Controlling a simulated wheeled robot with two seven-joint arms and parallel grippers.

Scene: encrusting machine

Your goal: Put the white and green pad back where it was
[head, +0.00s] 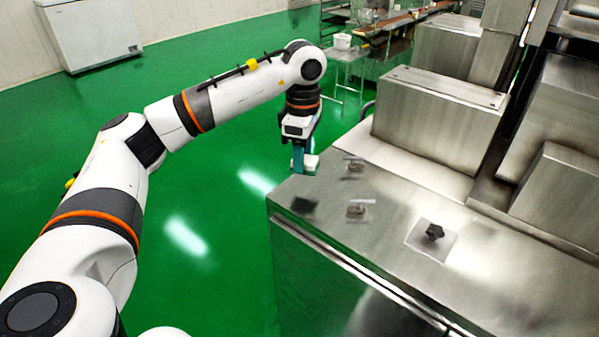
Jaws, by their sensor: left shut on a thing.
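My left gripper (301,145) points down at the far left corner of the steel machine top (400,238). It is shut on the white and green pad (311,162), which shows as a small pale block with a teal part beside it. The gripper hides some of the pad. The pad is at the edge of the top; I cannot tell whether it touches the surface. My right gripper is not in view.
A black knob on a square plate (433,236) and two small metal fittings (357,210) stand on the top. Large steel housings (440,118) rise behind. Green floor lies open to the left, with a white chest freezer (92,32) far back.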

